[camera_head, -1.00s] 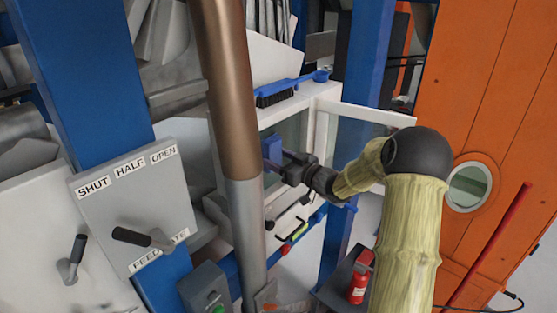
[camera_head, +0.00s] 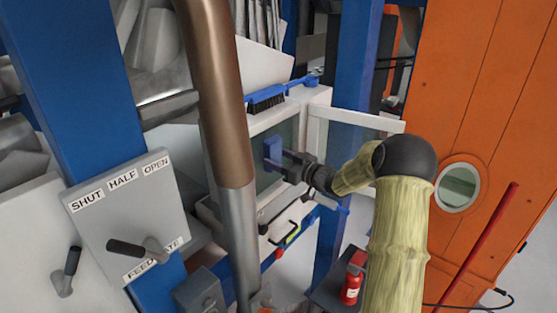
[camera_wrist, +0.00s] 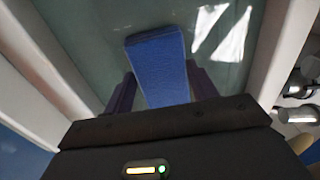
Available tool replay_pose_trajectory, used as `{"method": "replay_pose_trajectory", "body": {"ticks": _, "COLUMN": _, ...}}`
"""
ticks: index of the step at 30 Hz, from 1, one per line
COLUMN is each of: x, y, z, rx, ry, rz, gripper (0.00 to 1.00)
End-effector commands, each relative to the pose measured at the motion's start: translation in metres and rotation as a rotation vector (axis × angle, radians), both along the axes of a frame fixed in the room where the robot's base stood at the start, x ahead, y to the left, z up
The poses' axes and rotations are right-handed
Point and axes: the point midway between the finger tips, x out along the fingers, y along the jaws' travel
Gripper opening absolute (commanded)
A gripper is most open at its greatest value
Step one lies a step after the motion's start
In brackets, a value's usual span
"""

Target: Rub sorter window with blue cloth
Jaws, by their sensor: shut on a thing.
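The blue cloth (camera_head: 273,152) is a folded pad held between the fingers of my gripper (camera_head: 283,160). It also shows in the wrist view (camera_wrist: 158,62), gripped between the two dark fingers of my gripper (camera_wrist: 160,92). The sorter window (camera_head: 262,181) is a greenish pane in a white frame, largely hidden in the head view by the brown and grey pipe. In the wrist view the pane (camera_wrist: 90,40) fills the space behind the cloth, with bright reflections at upper right. The cloth is at or close to the pane; I cannot tell whether it touches.
A blue brush (camera_head: 275,98) lies on top of the white sorter housing. The upright pipe (camera_head: 222,110) stands just left of my gripper. A white-framed open door (camera_head: 357,117) stands to the right, near my arm. A fire extinguisher (camera_head: 351,280) is below.

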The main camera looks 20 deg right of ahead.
Motion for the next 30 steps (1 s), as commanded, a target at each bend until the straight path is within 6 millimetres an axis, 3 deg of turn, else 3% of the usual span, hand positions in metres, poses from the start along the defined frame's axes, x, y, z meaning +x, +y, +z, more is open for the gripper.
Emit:
{"method": "replay_pose_trajectory", "body": {"ticks": 13, "x": 0.021, "y": -0.024, "z": 0.002, "rx": 0.0, "ry": -0.001, "rz": -0.002, "gripper": 0.39}}
{"method": "replay_pose_trajectory", "body": {"ticks": 30, "x": 0.02, "y": -0.025, "z": 0.001, "rx": 0.001, "ry": -0.001, "rz": 0.0, "gripper": 0.39}}
